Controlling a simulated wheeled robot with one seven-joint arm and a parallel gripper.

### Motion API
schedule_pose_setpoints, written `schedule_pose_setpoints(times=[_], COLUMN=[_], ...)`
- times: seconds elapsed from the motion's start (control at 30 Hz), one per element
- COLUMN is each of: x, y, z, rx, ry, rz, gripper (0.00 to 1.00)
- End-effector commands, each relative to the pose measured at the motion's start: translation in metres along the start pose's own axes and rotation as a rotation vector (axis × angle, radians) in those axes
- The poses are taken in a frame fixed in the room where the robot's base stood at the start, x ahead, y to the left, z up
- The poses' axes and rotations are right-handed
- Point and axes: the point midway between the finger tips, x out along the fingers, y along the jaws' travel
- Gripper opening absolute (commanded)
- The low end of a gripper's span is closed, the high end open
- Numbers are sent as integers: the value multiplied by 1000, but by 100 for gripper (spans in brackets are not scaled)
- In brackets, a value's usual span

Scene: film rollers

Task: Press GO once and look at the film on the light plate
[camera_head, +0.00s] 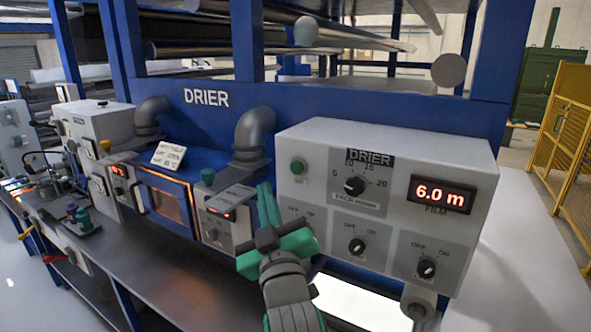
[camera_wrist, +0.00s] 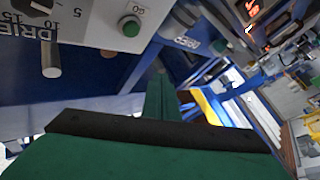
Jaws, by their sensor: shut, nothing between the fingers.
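The green GO button (camera_head: 298,167) is at the upper left of the white DRIER control box (camera_head: 465,180). In the wrist view the button (camera_wrist: 129,27) shows with its GO label, above and left of my fingers. My gripper (camera_head: 265,190) is shut and empty, just left of the box and apart from the button. Its green fingers (camera_wrist: 160,95) also show in the wrist view. A bright white lit surface (camera_head: 355,303) lies below the box, partly hidden by my arm; I cannot tell whether film lies on it. The box's red display (camera_head: 442,195) reads 6.0 m, above the word FILM.
Left stand a lit drier window (camera_head: 164,203), a small card (camera_head: 168,155) and grey ducts (camera_head: 255,135). A yellow fence (camera_head: 565,130) stands at the right.

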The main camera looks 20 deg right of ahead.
Motion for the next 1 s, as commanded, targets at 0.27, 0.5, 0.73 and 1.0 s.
schedule_pose_setpoints(times=[0.27, 0.5, 0.73, 1.0], x=[0, 5, 23, 46], y=[1, 5, 18, 35], z=[-1, 4, 16, 33], rx=[-2, -2, -2, -2], ry=[0, -3, -3, -2], rz=[0, 1, 2, 2], gripper=[0, 0, 0, 0])
